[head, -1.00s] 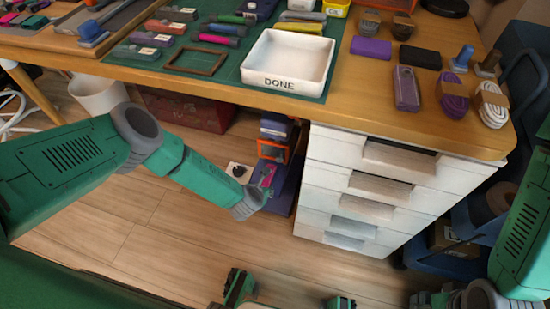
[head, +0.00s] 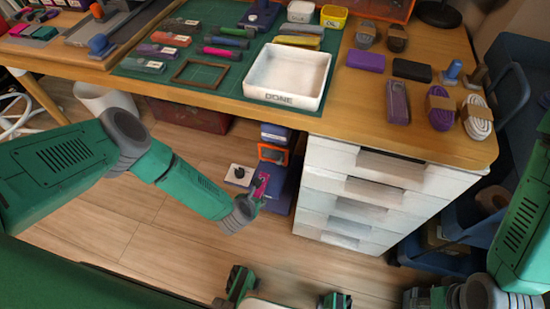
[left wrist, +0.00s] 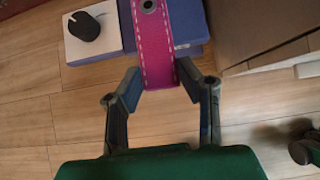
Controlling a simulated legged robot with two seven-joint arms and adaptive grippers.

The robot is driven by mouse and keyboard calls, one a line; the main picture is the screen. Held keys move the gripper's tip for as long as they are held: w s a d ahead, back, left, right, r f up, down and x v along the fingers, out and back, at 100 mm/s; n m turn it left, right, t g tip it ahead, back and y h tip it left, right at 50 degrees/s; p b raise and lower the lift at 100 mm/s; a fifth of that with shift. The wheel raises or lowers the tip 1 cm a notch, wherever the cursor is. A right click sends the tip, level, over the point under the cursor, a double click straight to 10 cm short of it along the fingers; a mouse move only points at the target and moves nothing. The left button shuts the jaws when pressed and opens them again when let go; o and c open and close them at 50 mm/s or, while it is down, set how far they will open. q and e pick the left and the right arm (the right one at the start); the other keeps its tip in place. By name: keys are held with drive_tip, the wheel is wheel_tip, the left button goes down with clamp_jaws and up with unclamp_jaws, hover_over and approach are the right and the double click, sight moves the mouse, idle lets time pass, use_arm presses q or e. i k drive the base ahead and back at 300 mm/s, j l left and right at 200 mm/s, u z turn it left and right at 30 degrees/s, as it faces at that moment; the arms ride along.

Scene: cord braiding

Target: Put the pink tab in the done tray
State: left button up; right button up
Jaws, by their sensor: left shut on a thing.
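The pink tab (head: 261,186) is a flat strip with pale stitching. The left wrist view shows it with a dark eyelet (left wrist: 154,45) near its upper end. My left gripper (head: 252,204) is shut on the tab's lower end and holds it in the air, in front of the desk and below its top. In the left wrist view the fingers (left wrist: 158,88) press the tab from both sides. The white done tray (head: 254,92), marked DONE, stands on the green mat at the desk's front, above and right of the gripper in the head view. The tray looks empty. My right gripper is out of view.
The desk's front edge (head: 230,108) and white drawers (head: 375,190) stand near the left gripper. Left of the tray are a brown frame (head: 200,73) and several tools. Purple blocks and cord bundles (head: 440,108) lie right of it. Boxes (head: 272,155) stand under the desk.

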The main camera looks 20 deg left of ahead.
sight(292, 78)
drive_tip(key=k, duration=1)
